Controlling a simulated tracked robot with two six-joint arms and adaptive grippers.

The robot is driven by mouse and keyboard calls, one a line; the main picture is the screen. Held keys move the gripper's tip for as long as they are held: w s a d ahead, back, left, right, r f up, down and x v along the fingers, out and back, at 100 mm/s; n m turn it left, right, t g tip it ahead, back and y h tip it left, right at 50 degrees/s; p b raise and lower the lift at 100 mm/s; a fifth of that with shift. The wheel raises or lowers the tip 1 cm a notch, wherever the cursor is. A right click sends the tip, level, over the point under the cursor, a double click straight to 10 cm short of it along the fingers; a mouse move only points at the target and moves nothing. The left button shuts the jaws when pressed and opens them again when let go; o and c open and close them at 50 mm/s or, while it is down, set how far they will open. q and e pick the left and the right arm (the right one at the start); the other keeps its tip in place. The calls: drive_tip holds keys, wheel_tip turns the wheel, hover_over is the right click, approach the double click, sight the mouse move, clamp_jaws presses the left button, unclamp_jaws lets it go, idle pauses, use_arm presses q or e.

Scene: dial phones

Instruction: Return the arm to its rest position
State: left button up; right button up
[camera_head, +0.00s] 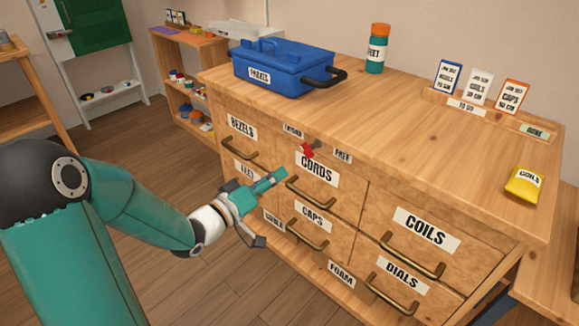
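My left arm (140,210) reaches in from the left. Its gripper (272,182) is in front of the drawer cabinet, with its teal fingers pointing up and right. The fingertips overlap the left end of the CORDS drawer handle (310,193) in the picture; I cannot tell whether they touch it. I see nothing clearly held, and the finger gap is not clear from this angle. My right gripper is not in view.
The wooden cabinet (400,150) has labelled drawers, all looking shut. A small red item (307,150) is above the CORDS label. On top are a blue toolbox (283,70), a bottle (376,50), a card rack (470,107) and a yellow packet (524,183). Floor at left is clear.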

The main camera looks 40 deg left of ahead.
use_arm(q)
drive_tip(key=w+d+f+g+h, duration=0.3)
drive_tip(key=d+f+g+h, duration=0.15)
drive_tip(key=d+f, duration=1.2)
drive_tip(key=s+d+f+m+g, duration=0.2)
drive_tip(key=s+d+f+g, duration=0.3)
drive_tip(key=f, duration=0.4)
drive_tip(key=s+d+f+m+g+y, duration=0.2)
drive_tip(key=s+d+f+m+g, duration=0.15)
drive_tip(key=s+f+g, duration=0.7)
drive_tip(key=s+r+t+p, duration=0.1)
drive_tip(key=s+r+p, duration=0.1)
drive_tip(key=r+p, duration=1.1)
drive_tip(key=s+r+t+p, duration=0.1)
drive_tip(key=r+p, duration=1.3)
drive_tip(key=p, duration=0.1)
drive_tip(key=shift+s+r+m+t, duration=0.25)
drive_tip(key=shift+s+m+t, duration=0.05)
drive_tip(key=shift+s+m, duration=0.1)
